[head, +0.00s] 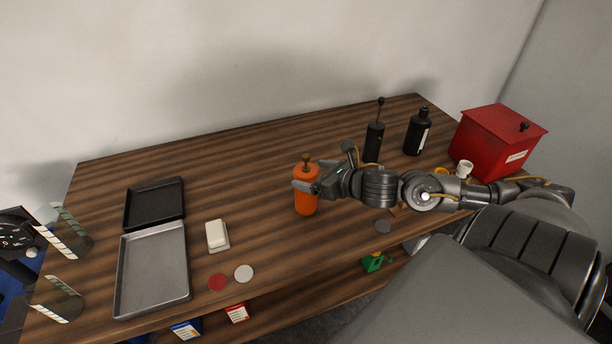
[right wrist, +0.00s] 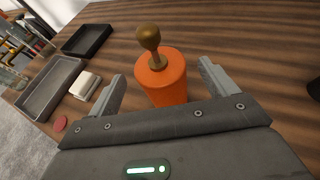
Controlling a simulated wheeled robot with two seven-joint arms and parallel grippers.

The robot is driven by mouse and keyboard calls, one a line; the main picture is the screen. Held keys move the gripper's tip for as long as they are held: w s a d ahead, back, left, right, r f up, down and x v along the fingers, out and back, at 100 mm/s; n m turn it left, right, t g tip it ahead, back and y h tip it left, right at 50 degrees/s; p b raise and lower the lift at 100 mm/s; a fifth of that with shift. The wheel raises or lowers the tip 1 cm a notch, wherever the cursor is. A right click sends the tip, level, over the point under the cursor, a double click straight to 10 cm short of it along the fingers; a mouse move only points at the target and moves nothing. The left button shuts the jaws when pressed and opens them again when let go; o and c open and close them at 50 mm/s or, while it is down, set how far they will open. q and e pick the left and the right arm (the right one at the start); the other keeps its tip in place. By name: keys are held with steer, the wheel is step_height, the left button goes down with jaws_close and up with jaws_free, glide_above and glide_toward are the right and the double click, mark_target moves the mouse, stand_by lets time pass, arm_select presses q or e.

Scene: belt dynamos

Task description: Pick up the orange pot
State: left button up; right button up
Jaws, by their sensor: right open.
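The orange pot (head: 306,200) stands upright near the middle of the wooden table, with a brown knob on a stem on its top. My right gripper (head: 312,186) reaches it from the right, and its fingers partly cover the pot in the head view. In the right wrist view the pot (right wrist: 166,82) stands between and just beyond the two open fingers of my right gripper (right wrist: 160,88). A gap shows on each side of it. The pot's lower part is hidden behind the gripper body in that view. My left gripper is not in view.
Left of the pot are a white block (head: 216,234), a grey tray (head: 152,272) and a black tray (head: 154,204). Red (head: 217,282) and white (head: 244,273) discs lie in front. Black bottles (head: 417,134) and a red box (head: 497,142) stand at right. The table behind the pot is clear.

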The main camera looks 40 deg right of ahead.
mark_target(301, 172)
steer(key=shift+w, duration=0.2)
steer(key=p+x, duration=0.2)
steer(key=x, duration=0.2)
steer(key=shift+w+f+p, duration=0.1)
steer(key=shift+p, duration=0.25)
steer(key=shift+w+f, duration=0.25)
steer(key=shift+w, duration=0.05)
steer(key=shift+s, duration=0.1)
steer(key=shift+c, duration=0.3)
steer(key=shift+r, duration=0.1)
jaws_close()
